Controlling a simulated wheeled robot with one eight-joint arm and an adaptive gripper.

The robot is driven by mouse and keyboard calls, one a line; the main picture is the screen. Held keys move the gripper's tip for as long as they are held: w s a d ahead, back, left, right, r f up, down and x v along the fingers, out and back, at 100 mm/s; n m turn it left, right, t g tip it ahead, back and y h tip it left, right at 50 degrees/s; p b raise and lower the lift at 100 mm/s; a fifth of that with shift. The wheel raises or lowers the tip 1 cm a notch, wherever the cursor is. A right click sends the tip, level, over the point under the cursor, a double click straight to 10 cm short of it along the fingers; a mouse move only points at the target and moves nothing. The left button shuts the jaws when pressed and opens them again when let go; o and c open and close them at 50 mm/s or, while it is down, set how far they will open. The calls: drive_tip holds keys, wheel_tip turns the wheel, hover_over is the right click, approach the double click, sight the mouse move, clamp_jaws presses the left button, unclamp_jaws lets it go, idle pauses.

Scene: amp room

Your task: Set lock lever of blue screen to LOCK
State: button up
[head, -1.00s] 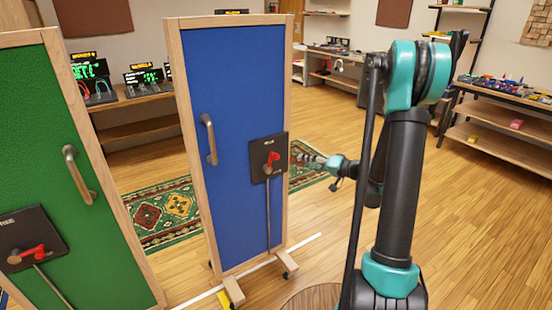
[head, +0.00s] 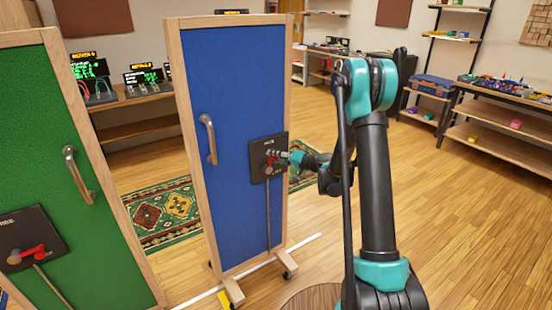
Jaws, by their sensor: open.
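The blue screen (head: 230,100) stands upright in a wooden frame in the middle of the head view. A black lock plate (head: 258,171) sits on its right side. The red lock lever (head: 269,168) on that plate is mostly covered by my gripper, so its angle is hard to read. My gripper (head: 279,157) is at the lever, in front of the plate, with its jaws open. I cannot tell whether it touches the lever. A thin rod (head: 268,215) runs down from the plate.
A green screen (head: 75,130) with its own red lever (head: 33,251) stands at the left. The blue screen's handle (head: 209,139) sticks out left of the plate. A patterned rug (head: 165,212) lies behind. Shelves (head: 510,145) stand at the right, with clear wooden floor before them.

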drive_tip(key=shift+a, duration=0.1)
drive_tip(key=shift+c, duration=0.5)
clamp_jaws()
